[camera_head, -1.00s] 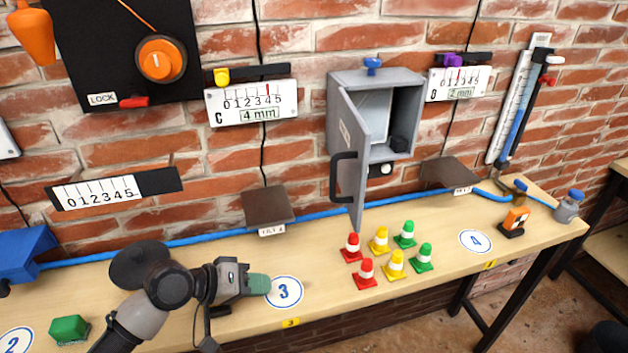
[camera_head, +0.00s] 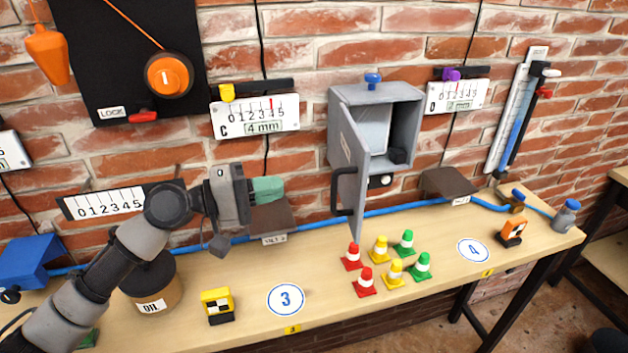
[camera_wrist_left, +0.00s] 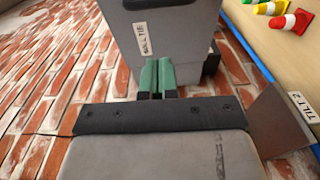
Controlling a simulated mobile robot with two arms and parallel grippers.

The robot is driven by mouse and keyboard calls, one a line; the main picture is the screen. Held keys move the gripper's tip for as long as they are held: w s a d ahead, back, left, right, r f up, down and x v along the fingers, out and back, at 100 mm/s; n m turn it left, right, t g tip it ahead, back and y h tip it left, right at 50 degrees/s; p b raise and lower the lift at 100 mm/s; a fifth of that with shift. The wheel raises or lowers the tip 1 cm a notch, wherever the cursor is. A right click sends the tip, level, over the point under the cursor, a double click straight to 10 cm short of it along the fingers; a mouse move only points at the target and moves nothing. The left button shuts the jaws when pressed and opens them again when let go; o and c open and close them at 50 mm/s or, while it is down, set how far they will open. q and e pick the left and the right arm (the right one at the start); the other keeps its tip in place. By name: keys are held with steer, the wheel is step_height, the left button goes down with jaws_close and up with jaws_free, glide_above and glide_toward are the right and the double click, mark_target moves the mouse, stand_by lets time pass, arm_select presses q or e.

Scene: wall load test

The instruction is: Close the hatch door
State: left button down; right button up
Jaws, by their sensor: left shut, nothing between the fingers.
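The grey hatch door (camera_head: 352,170) hangs open from the left side of the grey wall box (camera_head: 404,125), swung out toward me. A black handle (camera_head: 342,192) is on its outer face. The box's inside shows, with a dark block (camera_head: 397,156) in it. My left gripper (camera_head: 268,189) is shut and empty, its green fingers pointing right, left of the door and apart from it in the head view. In the left wrist view the green fingertips (camera_wrist_left: 156,76) point at the door's labelled outer face (camera_wrist_left: 160,35). My right gripper is not in view.
Several red, yellow and green cones (camera_head: 394,271) stand on the bench (camera_head: 330,310) below the door. A brown tilt plate (camera_head: 272,217) is below my left gripper. A blue knob (camera_head: 373,79) tops the box. An oil pot (camera_head: 151,285) and yellow block (camera_head: 217,304) stand front left.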

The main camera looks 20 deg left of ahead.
mark_target(338, 171)
arm_select(q)
steer(key=w+d+p, duration=0.1)
steer(key=d+p, duration=0.3)
steer(key=d, duration=0.3)
steer(key=shift+w, duration=0.4)
steer(key=shift+d, duration=0.1)
